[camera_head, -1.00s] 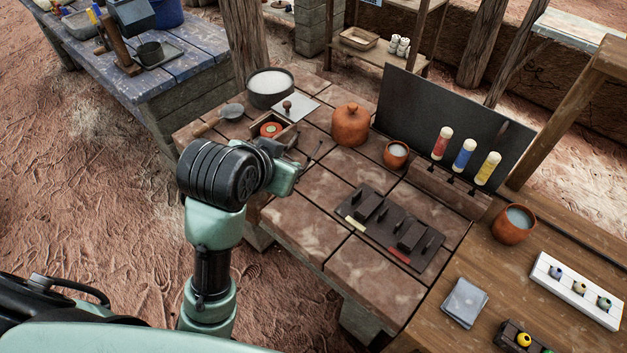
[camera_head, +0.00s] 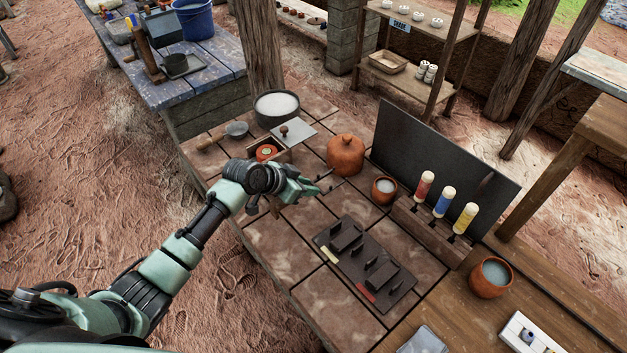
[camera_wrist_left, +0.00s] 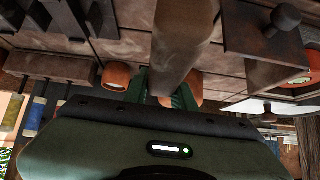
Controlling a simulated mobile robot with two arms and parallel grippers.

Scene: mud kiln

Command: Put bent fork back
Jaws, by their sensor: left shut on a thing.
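My left gripper (camera_head: 316,188) is above the tiled table, left of the lidded clay pot. It is shut on a slim thing, probably the bent fork; only a thin dark tip (camera_head: 327,174) shows past the fingers in the head view. In the left wrist view a brown-grey handle-like piece (camera_wrist_left: 181,45) rises between the green fingers (camera_wrist_left: 162,90). The bend cannot be made out. A dark slotted rack (camera_head: 365,265) with upright dark pieces, a yellow mark and a red mark lies on the table, in front of the gripper. My right gripper is out of view.
The lidded clay pot (camera_head: 345,155) and a small clay cup (camera_head: 384,189) stand close to the gripper's right. A pan of white stuff (camera_head: 277,108) and a wooden box (camera_head: 280,150) are behind. Red, blue and yellow tubes (camera_head: 443,202) stand at the right. Front-left tiles are bare.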

